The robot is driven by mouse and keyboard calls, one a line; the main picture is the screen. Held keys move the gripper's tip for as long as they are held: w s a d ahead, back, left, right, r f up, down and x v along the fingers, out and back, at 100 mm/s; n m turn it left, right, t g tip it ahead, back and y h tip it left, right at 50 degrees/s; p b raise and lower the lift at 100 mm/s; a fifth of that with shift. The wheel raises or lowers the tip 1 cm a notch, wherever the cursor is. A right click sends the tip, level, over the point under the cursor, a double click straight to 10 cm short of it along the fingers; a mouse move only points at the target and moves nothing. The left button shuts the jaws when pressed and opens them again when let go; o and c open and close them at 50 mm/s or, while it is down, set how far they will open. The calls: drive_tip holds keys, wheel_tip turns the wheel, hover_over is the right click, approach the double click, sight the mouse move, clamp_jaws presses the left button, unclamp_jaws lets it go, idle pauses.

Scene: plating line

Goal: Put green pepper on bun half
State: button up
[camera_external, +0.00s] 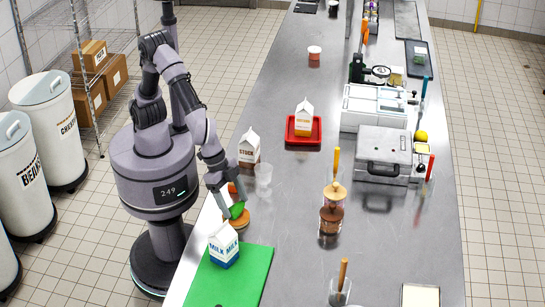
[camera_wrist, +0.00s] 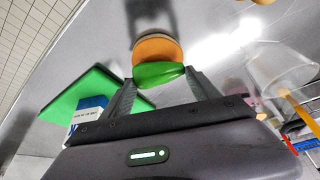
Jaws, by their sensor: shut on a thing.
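The green pepper (camera_external: 237,210) is between the fingers of my gripper (camera_external: 231,207) near the counter's left edge. In the wrist view the green pepper (camera_wrist: 158,75) lies lengthwise across the gap, with a fingertip at each end, so my gripper (camera_wrist: 161,78) is shut on it. The bun half (camera_external: 241,222) is round and tan-orange and sits on the counter just under the pepper. In the wrist view the bun half (camera_wrist: 157,49) shows right behind the pepper. I cannot tell whether the pepper touches the bun or is slightly above it.
A milk carton (camera_external: 224,245) stands on a green board (camera_external: 243,276) close in front of the bun. A small orange-red thing (camera_external: 232,188), a stock carton (camera_external: 249,147) and a clear glass (camera_external: 263,176) are behind it. The counter to the right is clear up to stacked brown containers (camera_external: 331,218).

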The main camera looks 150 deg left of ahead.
drive_tip(key=o, duration=1.3)
drive_tip(key=shift+f, duration=0.1)
drive_tip(key=shift+o, duration=0.2)
drive_tip(key=shift+r+p, duration=0.4)
drive_tip(key=shift+p, duration=0.05)
drive_tip(key=p+v, duration=0.4)
drive_tip(key=v, duration=0.7)
drive_tip(key=s+r+m, duration=0.2)
drive_tip(key=s+m, duration=0.2)
drive_tip(key=s, duration=0.7)
drive_tip(key=s+r+m+t, duration=0.1)
drive_tip(key=s+r+m, duration=0.2)
drive_tip(key=s, duration=0.9)
drive_tip(key=shift+s+d+r+m+t, duration=0.3)
drive_tip(key=shift+s+m, duration=0.05)
drive_tip(key=shift+m, duration=0.65)
